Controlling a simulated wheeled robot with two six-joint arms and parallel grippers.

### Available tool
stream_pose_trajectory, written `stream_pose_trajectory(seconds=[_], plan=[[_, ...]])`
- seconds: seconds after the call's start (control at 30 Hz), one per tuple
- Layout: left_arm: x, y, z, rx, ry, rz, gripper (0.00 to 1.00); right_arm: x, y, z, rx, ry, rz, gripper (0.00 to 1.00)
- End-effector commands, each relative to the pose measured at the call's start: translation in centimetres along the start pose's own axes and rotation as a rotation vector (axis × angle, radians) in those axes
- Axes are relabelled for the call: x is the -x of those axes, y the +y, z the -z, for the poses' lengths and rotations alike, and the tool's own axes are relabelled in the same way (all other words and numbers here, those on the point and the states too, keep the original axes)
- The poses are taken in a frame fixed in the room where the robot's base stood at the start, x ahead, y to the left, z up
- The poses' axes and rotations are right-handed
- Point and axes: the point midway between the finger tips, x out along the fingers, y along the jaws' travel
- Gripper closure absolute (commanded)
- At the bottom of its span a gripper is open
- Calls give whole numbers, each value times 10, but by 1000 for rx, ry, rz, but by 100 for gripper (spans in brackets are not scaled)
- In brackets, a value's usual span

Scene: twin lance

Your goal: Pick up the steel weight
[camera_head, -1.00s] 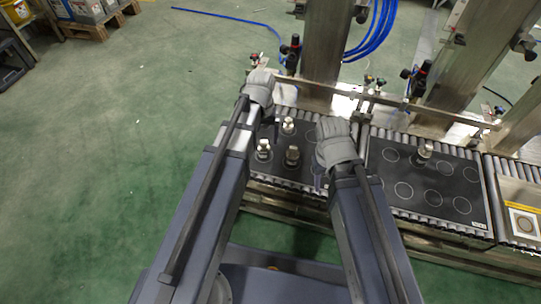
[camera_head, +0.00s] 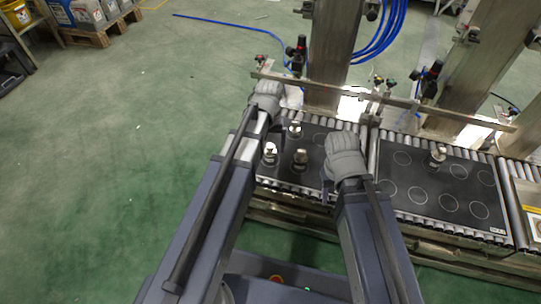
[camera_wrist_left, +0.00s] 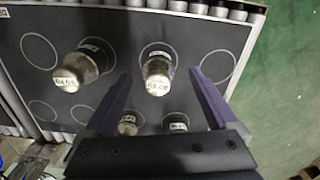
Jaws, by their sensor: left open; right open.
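Metal weights with pale tops stand on a black mat with white circles. In the head view, one weight (camera_head: 295,129) is at the back, one (camera_head: 269,154) at the left and one (camera_head: 300,161) nearer the front. Another weight (camera_head: 437,155) stands on the right mat. My left gripper (camera_wrist_left: 159,75) is open and empty. In its wrist view, one weight (camera_wrist_left: 157,74) shows between the fingers and a duller one (camera_wrist_left: 76,72) left of them. Two more show lower, partly hidden by the gripper. My right gripper (camera_head: 327,185) is open at the left mat's right side. Labels are unreadable.
The left mat (camera_head: 318,139) and right mat (camera_head: 462,205) lie on a roller conveyor. A metal rail (camera_head: 330,87) and steel posts stand behind it. Green floor to the left is open. Crates on a pallet (camera_head: 88,12) are far back left.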

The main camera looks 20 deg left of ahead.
Motion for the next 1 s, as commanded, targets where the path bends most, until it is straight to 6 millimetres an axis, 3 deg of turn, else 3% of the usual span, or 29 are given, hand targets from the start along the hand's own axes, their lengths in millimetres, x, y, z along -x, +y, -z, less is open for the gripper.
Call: stream_pose_trajectory(seconds=[0.4, 0.73, 1.0], plan=[[-48, 3, 4, 0, 0, 0, 8, -48, -5, 3, -11, 0, 0, 50], [-50, 3, 4, 0, 0, 0, 8, -50, -5, 3, -13, 0, 0, 50], [-50, 3, 4, 0, 0, 0, 38, -50, -5, 3, -13, 0, 0, 50]])
